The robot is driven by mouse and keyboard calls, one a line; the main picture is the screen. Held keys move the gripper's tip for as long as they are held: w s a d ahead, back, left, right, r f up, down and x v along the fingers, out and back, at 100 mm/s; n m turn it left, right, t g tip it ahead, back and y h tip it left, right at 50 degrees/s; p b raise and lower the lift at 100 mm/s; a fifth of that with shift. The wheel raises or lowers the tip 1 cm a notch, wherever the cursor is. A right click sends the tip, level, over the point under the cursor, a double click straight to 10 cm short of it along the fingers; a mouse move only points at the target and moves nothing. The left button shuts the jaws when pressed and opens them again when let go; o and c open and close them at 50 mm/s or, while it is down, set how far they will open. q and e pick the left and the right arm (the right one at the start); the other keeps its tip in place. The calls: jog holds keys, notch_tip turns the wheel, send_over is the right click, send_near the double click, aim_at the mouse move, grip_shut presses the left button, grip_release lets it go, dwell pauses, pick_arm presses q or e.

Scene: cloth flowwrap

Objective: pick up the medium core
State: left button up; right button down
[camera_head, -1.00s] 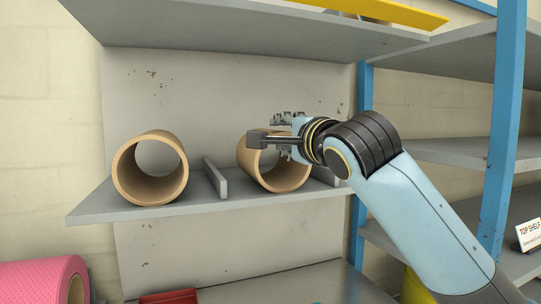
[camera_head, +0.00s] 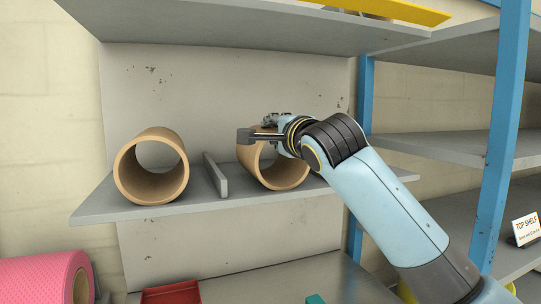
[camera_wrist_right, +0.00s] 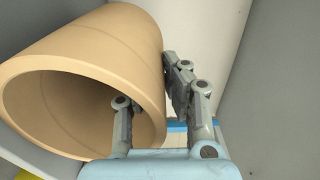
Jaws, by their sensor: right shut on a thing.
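Two tan cardboard cores lie on a grey shelf with their open ends facing me in the head view. The right core (camera_head: 281,174) has my right gripper (camera_head: 262,135) at its upper front rim. In the right wrist view this core (camera_wrist_right: 85,60) fills the left side. One finger of the right gripper (camera_wrist_right: 150,105) reaches inside the core and the other lies along its outside, so the jaws are shut on the core's wall. The left core (camera_head: 150,184) stands apart from the gripper. The frames do not clearly show which core is the medium one. My left gripper is out of view.
A low grey divider (camera_head: 216,175) stands between the cores. Another shelf (camera_head: 240,30) hangs above. A blue rack post (camera_head: 500,150) is at the right. A pink roll (camera_head: 45,279) and a red tray (camera_head: 171,293) are lower left.

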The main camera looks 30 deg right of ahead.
dwell(0.6)
notch_tip(320, 180, up, 4)
jog(key=shift+r+b, duration=0.2)
jog(key=shift+b, duration=0.35)
jog(key=s+d+r+b, duration=0.6)
jog(key=s+d+b, duration=0.1)
jog(key=s+d, duration=0.1)
jog(key=shift+d+r, duration=0.15)
jog(key=shift+r, duration=0.15)
jog(key=shift+s, duration=0.1)
jog(key=shift+f, duration=0.1)
dwell(0.4)
